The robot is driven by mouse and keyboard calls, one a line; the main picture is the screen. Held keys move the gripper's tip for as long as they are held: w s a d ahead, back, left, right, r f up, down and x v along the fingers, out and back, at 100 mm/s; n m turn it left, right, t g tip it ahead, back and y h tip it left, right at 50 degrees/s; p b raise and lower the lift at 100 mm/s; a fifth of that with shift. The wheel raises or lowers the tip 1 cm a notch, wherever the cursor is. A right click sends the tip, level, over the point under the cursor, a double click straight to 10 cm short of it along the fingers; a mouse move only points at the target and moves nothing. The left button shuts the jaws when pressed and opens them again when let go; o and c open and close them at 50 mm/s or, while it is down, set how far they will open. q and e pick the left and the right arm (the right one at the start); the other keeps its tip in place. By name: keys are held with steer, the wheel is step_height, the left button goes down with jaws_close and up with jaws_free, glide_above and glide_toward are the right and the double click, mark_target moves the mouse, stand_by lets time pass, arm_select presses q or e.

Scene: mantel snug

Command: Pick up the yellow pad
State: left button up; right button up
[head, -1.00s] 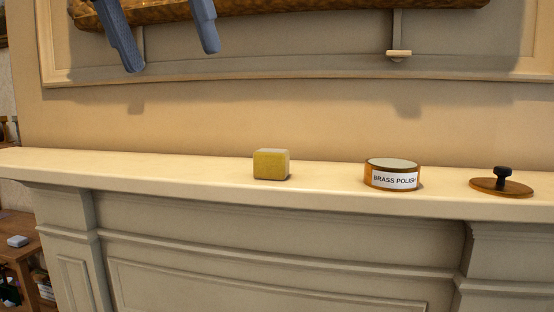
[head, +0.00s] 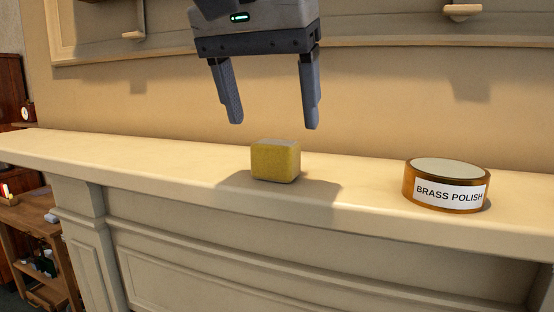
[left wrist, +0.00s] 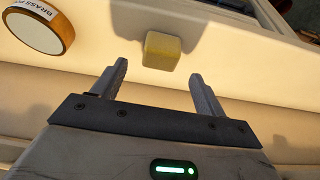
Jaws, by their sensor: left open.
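The yellow pad (head: 275,161) is a small block with a paler grey top, sitting on the cream mantel shelf (head: 150,160). My left gripper (head: 275,125) is open and empty, pointing down above the pad, with its two fingertips apart from it. In the left wrist view the pad (left wrist: 161,50) lies ahead of and between the open fingers (left wrist: 158,72), not touching them. My right gripper is not in view.
An amber tin labelled "BRASS POLISH" (head: 446,184) stands on the shelf to the right of the pad. It also shows in the left wrist view (left wrist: 38,28). The wall rises behind the shelf, and the shelf left of the pad is clear.

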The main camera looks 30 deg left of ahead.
mark_target(275, 142)
arm_select(q)
steer(key=shift+x, duration=2.9)
steer(key=c, duration=1.1)
